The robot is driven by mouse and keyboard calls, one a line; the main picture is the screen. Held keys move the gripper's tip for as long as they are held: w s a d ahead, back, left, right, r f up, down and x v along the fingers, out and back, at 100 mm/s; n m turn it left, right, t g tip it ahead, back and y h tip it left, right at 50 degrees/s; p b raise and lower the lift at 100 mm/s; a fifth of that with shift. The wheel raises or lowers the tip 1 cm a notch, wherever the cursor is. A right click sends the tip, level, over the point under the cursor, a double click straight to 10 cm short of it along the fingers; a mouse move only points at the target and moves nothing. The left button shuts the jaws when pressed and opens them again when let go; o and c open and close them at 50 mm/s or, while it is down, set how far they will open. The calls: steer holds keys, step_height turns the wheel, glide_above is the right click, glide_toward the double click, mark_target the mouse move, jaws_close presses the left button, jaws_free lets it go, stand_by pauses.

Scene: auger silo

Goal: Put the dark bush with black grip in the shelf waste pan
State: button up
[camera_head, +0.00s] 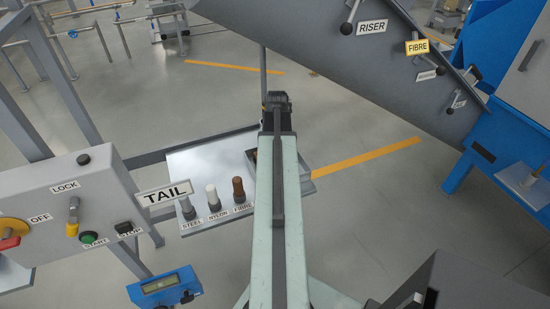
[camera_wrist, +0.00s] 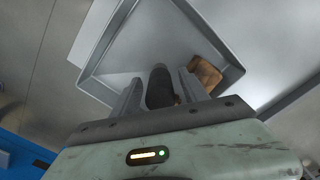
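The bush's lower end, by the palm, is black. Beyond it is a grey square pan (camera_wrist: 103,92) with raised walls, and the bush shows against its floor. I cannot tell whether the bush touches that floor. A brown piece (camera_wrist: 205,76) lies in the pan's corner, right of my fingers. In the head view the pan's edge (camera_head: 327,171) shows right of my arm, which hides my gripper and the bush.
The shelf (camera_head: 190,160) left of my arm bears steel (camera_head: 188,208), nylon (camera_head: 213,198) and fibre (camera_head: 238,190) bushes on labelled posts. A control box (camera_head: 70,205) and a TAIL sign (camera_head: 165,194) stand left. A grey sloping auger housing (camera_head: 330,45) hangs at upper right.

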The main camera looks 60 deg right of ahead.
step_height(320, 180, up, 13)
steer(key=p, duration=1.2)
steer(key=shift+f+p, duration=0.2)
steer(key=shift+p, duration=0.1)
steer(key=shift+f, duration=0.1)
steer(key=shift+f, duration=0.1)
